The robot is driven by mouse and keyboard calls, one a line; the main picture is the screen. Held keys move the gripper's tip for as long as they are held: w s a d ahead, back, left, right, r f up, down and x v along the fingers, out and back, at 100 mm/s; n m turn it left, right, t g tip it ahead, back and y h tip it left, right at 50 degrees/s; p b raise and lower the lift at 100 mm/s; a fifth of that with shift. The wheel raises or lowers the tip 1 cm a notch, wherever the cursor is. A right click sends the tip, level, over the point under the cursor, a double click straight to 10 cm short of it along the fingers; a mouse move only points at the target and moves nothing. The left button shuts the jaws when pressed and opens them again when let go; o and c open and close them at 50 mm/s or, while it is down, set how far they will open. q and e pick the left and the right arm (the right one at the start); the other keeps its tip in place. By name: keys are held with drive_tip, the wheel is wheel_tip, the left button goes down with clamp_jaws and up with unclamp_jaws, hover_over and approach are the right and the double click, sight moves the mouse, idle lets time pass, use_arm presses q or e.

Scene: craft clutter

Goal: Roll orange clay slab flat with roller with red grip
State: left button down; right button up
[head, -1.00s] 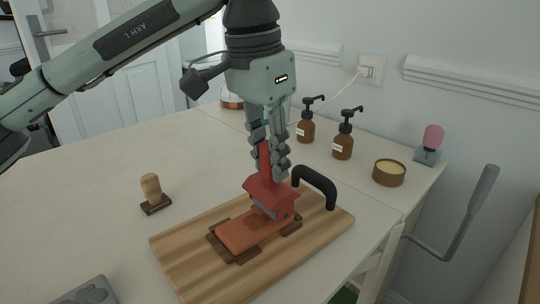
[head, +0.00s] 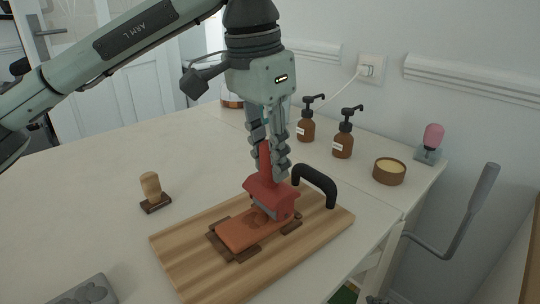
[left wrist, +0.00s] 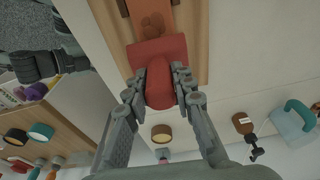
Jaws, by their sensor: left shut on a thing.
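The orange clay slab (head: 243,231) lies on a wooden board (head: 185,262) with a black handle, with dark brown strips around its edges. The roller with red grip (head: 270,195) sits on the far right end of the slab, its grip upright. My left gripper (head: 267,165) is shut on that red grip from above. In the left wrist view the red roller (left wrist: 158,52) is between the fingers of my left gripper (left wrist: 160,85), and part of the slab (left wrist: 150,18) shows beyond it. The roller's underside is hidden.
A wooden stamp (head: 152,191) stands left of the board. A grey tray (head: 88,292) lies at the front left. Two brown pump bottles (head: 343,140), a round brown bowl (head: 389,171) and a pink-topped tool (head: 432,140) stand along the wall.

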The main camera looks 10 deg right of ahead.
use_arm(q)
drive_tip(key=shift+s+a+f+b, duration=0.1)
drive_tip(key=shift+s+a+b, duration=0.25)
drive_tip(key=shift+a, duration=0.2)
drive_tip(key=shift+s+a+f+b, duration=0.1)
drive_tip(key=shift+s+a+b, duration=0.1)
drive_tip(key=shift+s+a, duration=0.25)
drive_tip(key=shift+a, duration=0.3)
drive_tip(key=shift+r, duration=0.1)
drive_tip(key=s+a, duration=0.1)
drive_tip(key=a+b, duration=0.1)
drive_tip(key=shift+s+a+r, duration=0.1)
drive_tip(key=shift+s+a, duration=0.2)
drive_tip(key=shift+s, duration=0.05)
